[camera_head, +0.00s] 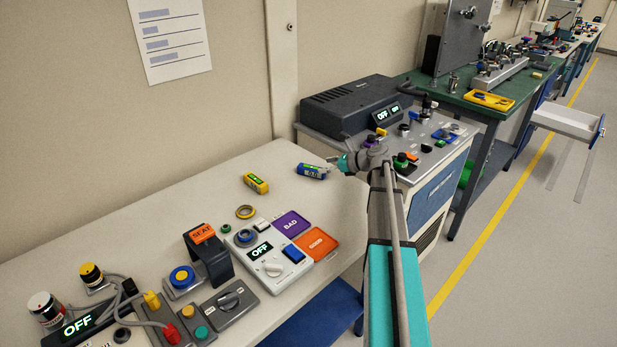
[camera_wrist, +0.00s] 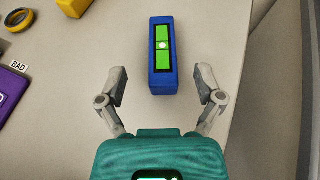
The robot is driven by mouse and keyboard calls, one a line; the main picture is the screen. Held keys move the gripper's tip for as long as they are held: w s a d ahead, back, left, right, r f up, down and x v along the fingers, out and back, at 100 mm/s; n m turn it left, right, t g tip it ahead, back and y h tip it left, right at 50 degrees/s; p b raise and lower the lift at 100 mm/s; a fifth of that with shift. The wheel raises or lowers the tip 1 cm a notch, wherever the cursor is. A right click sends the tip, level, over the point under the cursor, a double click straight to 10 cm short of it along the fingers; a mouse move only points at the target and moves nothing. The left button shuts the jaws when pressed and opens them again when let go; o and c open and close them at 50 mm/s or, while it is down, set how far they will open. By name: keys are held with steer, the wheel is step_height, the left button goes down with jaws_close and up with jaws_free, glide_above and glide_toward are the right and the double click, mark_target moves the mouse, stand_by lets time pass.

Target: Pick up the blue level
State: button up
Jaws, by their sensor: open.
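The blue level (camera_wrist: 162,79) lies on the white table in the wrist view, a blue block with a green window in its top. It sits ahead of and between the fingertips of my gripper (camera_wrist: 163,85), lengthwise between them. The fingers are spread wide, with a gap on both sides of the level, and hold nothing. In the head view the blue level (camera_head: 311,171) lies near the table's far right part, and my gripper (camera_head: 338,163) is just to the right of it.
A yellow level (camera_head: 256,183) lies left of the blue one, with a yellow tape ring (camera_head: 245,212) nearer. A purple BAD tray (camera_head: 291,224) and an orange tray (camera_head: 316,243) lie closer. A grey machine (camera_head: 350,105) stands beyond the table (camera_head: 190,195).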

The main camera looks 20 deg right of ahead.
mark_target(316, 169)
steer(key=shift+w+a+f, duration=0.1)
steer(key=shift+w+a, duration=0.1)
stand_by(0.3)
steer(key=shift+f+b+x, duration=0.2)
steer(key=shift+b+x, duration=0.45)
steer(key=shift+x, duration=0.4)
steer(key=shift+f+b+x, duration=0.2)
steer(key=shift+b+x, duration=0.45)
steer(key=shift+x, duration=0.45)
steer(key=shift+w+a+f, duration=0.1)
steer(key=shift+w+a, duration=0.1)
steer(key=shift+w, duration=0.05)
steer(key=shift+c, duration=0.3)
jaws_close()
